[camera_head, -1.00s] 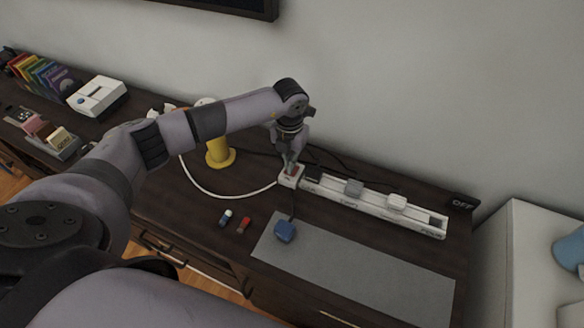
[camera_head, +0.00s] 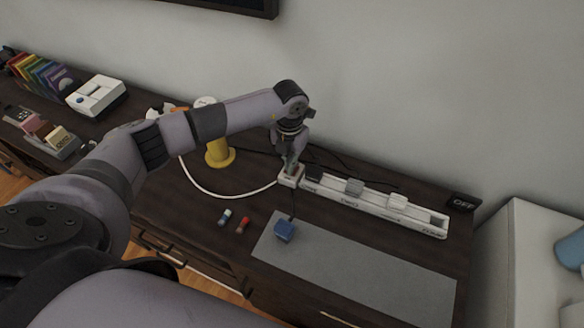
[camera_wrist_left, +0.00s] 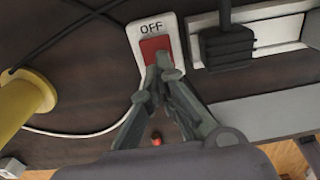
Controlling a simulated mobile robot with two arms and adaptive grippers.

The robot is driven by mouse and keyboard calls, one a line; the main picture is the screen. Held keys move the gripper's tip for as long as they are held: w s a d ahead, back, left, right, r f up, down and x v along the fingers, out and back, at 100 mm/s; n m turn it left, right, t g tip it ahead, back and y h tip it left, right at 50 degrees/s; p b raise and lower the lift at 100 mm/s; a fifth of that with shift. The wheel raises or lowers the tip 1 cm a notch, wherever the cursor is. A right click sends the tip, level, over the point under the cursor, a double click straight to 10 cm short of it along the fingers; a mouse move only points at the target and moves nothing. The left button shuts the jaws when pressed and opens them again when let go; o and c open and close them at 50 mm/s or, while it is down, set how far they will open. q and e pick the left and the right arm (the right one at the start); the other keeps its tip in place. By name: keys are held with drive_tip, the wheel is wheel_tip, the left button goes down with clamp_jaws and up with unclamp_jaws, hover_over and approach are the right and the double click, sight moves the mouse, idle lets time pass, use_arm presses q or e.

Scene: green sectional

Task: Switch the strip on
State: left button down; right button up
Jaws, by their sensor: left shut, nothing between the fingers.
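The white power strip (camera_head: 405,213) lies along the dark cabinet top, with several plugs in it. At its left end is a white switch block (camera_wrist_left: 137,36) marked OFF with a red rocker (camera_wrist_left: 154,46), seen in the left wrist view. My left gripper (camera_head: 290,170) is shut and empty, pointing down at the switch block. In the left wrist view its fingertips (camera_wrist_left: 163,64) are at the lower edge of the red rocker; whether they press it I cannot tell. A small black sign (camera_head: 463,203) reading OFF stands beyond the strip's right end. My right gripper is not in view.
A yellow cylinder (camera_head: 219,152) stands left of the switch, with a white cable (camera_head: 208,192) curving to the block. A blue plug (camera_head: 284,230) lies on the grey mat (camera_head: 355,270). Two small sticks, one red (camera_head: 243,225), lie left of the mat.

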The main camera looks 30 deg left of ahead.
use_arm(q)
drive_tip(key=shift+f+b, duration=0.55)
drive_tip(key=shift+f, duration=0.25)
drive_tip(key=shift+s+r, duration=0.1)
drive_tip(key=shift+r, duration=0.05)
drive_tip(key=shift+r+p, duration=0.85)
drive_tip(key=shift+r, duration=0.05)
drive_tip(key=shift+r+p, duration=1.65)
drive_tip(key=shift+r, duration=0.9)
drive_tip(key=shift+f, duration=0.1)
